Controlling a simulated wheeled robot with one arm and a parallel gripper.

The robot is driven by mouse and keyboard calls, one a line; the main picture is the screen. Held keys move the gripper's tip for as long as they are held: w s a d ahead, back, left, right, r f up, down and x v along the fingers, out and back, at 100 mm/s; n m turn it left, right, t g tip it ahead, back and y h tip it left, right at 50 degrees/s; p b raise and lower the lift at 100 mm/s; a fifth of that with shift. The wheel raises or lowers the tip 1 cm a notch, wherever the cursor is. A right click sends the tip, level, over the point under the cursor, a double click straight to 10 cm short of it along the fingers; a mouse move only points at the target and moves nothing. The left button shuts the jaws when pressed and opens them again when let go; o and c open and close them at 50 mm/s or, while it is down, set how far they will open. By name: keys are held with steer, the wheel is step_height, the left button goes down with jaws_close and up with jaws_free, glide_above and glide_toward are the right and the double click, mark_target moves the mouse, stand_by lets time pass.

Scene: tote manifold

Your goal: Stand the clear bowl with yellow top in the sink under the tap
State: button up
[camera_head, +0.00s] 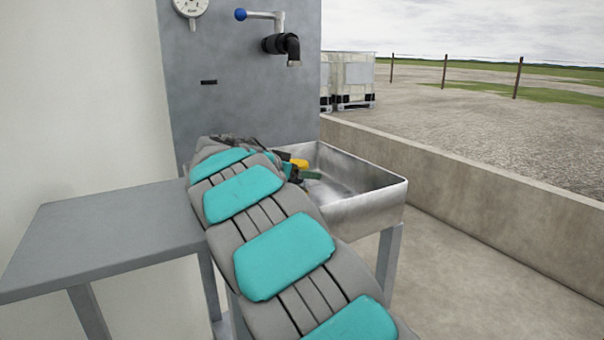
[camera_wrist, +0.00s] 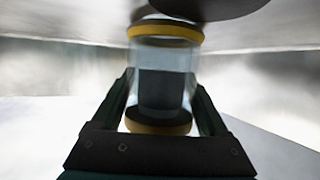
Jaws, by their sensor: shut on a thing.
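The clear bowl with yellow top (camera_wrist: 162,55) is held between the two fingers of my gripper (camera_wrist: 163,92) in the wrist view. It has a yellow band at each end, clear walls and a dark patch inside. In the head view a bit of its yellow (camera_head: 299,163) shows beside my gripper (camera_head: 303,173), over the sink (camera_head: 365,205). My arm hides much of this. The black tap (camera_head: 289,47) is on the grey panel above the sink. I cannot tell whether the bowl touches the sink floor.
A dark rounded shape (camera_wrist: 195,7) overlaps the bowl's top edge in the wrist view; I cannot tell what it is. A blue-knobbed lever (camera_head: 258,15) and a gauge (camera_head: 191,6) are on the panel. A bare grey table (camera_head: 110,225) stands left of the sink.

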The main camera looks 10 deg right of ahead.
steer(key=o, duration=1.4)
steer(key=shift+r+p, duration=0.2)
steer(key=shift+p, duration=0.15)
steer(key=b+v, duration=0.1)
steer(key=v, duration=1.1)
steer(key=shift+w+f, duration=0.1)
